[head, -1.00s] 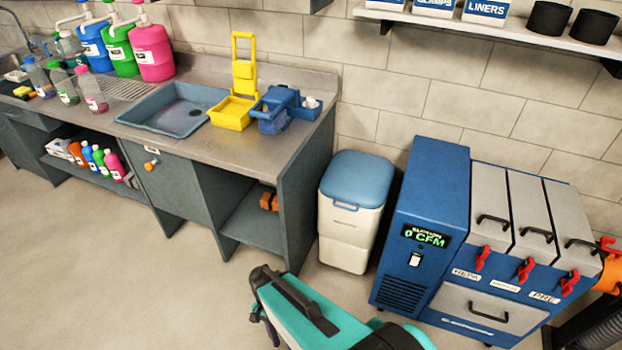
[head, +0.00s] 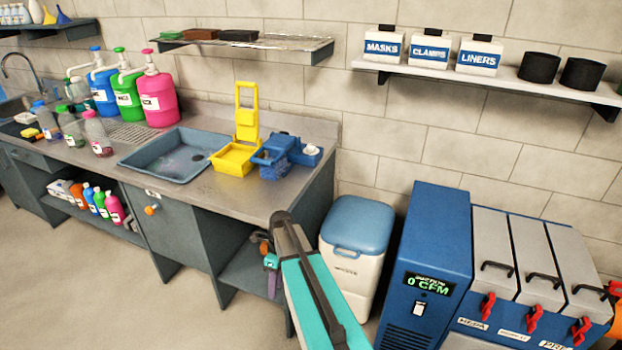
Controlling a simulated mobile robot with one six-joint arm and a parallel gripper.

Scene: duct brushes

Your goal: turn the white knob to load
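The white knob (head: 311,150) sits on the right part of a blue device (head: 284,157) on the counter, near its back right end. The device stands just right of a yellow frame with a tray (head: 237,155). Any markings around the knob are too small to read. My teal arm rises from the bottom of the head view, in front of the counter's right end. My gripper (head: 271,274) seems to be the small dark and purple part beside the arm's upper end. It is below the counter top and apart from the knob. Its fingers are too small to make out.
A blue-grey sink basin (head: 165,160) is set in the counter (head: 210,206), left of the yellow frame. A white bin with a blue lid (head: 357,225) and a blue suction unit (head: 432,250) stand to the right. A shelf (head: 520,83) with boxes hangs on the wall.

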